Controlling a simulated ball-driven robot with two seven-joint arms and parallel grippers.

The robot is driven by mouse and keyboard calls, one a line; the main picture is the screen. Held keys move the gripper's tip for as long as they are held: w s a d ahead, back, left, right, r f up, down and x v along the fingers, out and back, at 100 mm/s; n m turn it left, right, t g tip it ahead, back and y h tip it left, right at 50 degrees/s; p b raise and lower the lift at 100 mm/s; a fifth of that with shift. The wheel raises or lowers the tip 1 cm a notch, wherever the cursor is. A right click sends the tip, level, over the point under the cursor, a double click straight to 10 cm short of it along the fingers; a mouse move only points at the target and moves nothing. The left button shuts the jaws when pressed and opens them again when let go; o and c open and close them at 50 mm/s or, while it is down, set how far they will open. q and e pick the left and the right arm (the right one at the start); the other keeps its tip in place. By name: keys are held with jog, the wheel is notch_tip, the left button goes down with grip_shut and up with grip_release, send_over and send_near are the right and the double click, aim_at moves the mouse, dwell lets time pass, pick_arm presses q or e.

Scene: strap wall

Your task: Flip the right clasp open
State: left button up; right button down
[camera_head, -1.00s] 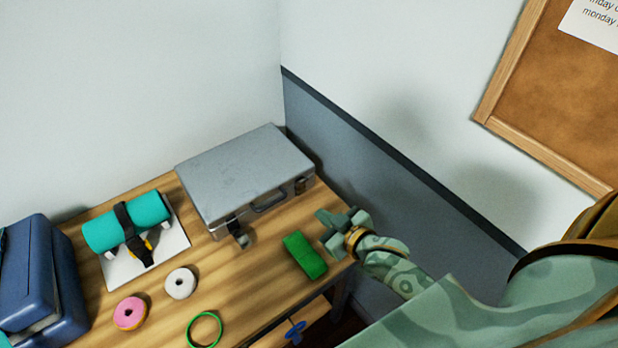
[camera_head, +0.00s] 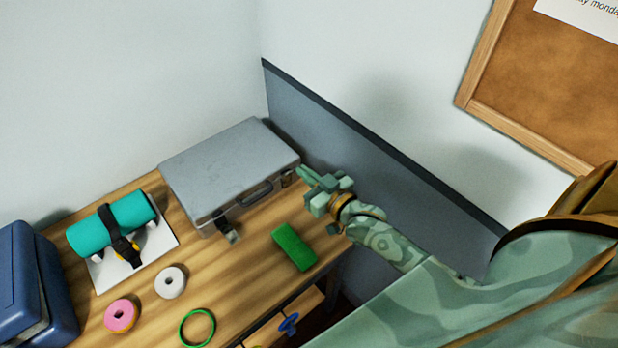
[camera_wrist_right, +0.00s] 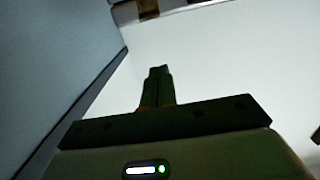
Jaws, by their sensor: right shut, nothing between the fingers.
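The grey case (camera_head: 225,165) lies closed on the wooden table, against the back corner. Its right clasp (camera_head: 288,178) is on the front side, right of the handle (camera_head: 255,194); it is small and partly hidden by my gripper, so its state is hard to tell. The left clasp (camera_head: 230,234) hangs out from the case front. My right gripper (camera_head: 304,174) is shut and empty, its fingertips close to the right clasp; I cannot tell if they touch. The shut fingers also show in the right wrist view (camera_wrist_right: 158,82). My left gripper is not in view.
A green block (camera_head: 293,247) lies in front of the case. A teal roll (camera_head: 112,224) strapped on a white stand, a white ring (camera_head: 170,282), a pink ring (camera_head: 121,315) and a green hoop (camera_head: 197,328) lie leftward. The grey lower wall (camera_head: 340,140) is close beside my gripper.

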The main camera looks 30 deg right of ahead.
aim_at(290, 172)
jog(key=w, duration=0.4)
jog(key=w+a+f+b, duration=0.1)
jog(key=w, duration=0.2)
jog(key=shift+s+d+f+b, duration=0.15)
jog(key=shift+s+f, duration=0.15)
jog(key=shift+f, duration=0.25)
jog(key=shift+s+a+f+b, duration=0.15)
jog(key=shift+s+f, duration=0.1)
jog(key=shift+f, duration=0.25)
jog(key=shift+s+d+f+b, duration=0.15)
jog(key=shift+s+f, duration=0.15)
jog(key=shift+f, duration=0.25)
jog(key=shift+s+d+f+p, duration=0.1)
jog(key=shift+s+f+p, duration=0.2)
jog(key=shift+s, duration=0.2)
jog(key=shift+s+d+f+p, duration=0.1)
jog(key=shift+s+f+p, duration=0.05)
jog(key=shift+s+p, duration=0.3)
jog(key=shift+s+f, duration=0.1)
jog(key=shift+f, duration=0.05)
